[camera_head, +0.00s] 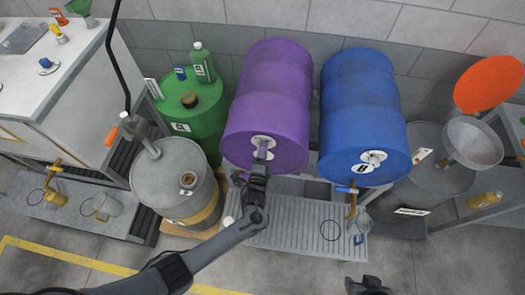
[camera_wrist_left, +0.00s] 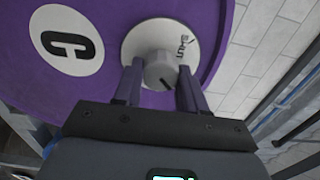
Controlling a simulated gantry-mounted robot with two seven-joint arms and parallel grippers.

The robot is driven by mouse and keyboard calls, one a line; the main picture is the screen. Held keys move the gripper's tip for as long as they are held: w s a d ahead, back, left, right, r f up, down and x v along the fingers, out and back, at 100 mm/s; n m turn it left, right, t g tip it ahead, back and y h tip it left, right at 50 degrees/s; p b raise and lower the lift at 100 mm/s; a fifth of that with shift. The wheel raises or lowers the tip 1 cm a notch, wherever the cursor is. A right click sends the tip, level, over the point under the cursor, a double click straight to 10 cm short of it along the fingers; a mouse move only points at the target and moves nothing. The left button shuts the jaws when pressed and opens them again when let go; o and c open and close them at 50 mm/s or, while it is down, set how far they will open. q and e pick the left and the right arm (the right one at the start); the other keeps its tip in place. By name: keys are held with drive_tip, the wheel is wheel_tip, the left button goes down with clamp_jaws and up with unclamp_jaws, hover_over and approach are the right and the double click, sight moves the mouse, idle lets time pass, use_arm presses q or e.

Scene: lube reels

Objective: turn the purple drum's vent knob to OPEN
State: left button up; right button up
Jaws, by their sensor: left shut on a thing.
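The purple drum (camera_head: 268,90) lies on its side with its round end toward me; it also fills much of the left wrist view (camera_wrist_left: 90,85). Its grey vent knob (camera_wrist_left: 158,72) sits on a pale round dial plate (camera_wrist_left: 140,38). Small lettering on the plate looks like SHUT. A dark pointer line shows on the knob, slanting. My left gripper (camera_wrist_left: 158,85) has one finger on each side of the knob and is shut on it. In the head view the left gripper (camera_head: 262,160) covers most of the knob. My right gripper (camera_head: 368,287) is at the bottom edge, only partly visible.
A blue drum (camera_head: 362,105) lies to the right, with a tap (camera_head: 350,195) below it. A green drum (camera_head: 190,115) and a grey drum (camera_head: 170,180) stand to the left. A slatted drip tray (camera_head: 285,225) lies below. The floor in front is mostly clear.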

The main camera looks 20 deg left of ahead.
idle(0.3)
use_arm(q)
drive_tip(key=o, duration=1.1)
drive_tip(key=shift+c, duration=0.2)
drive_tip(key=v, duration=1)
drive_tip(key=shift+s, duration=0.35)
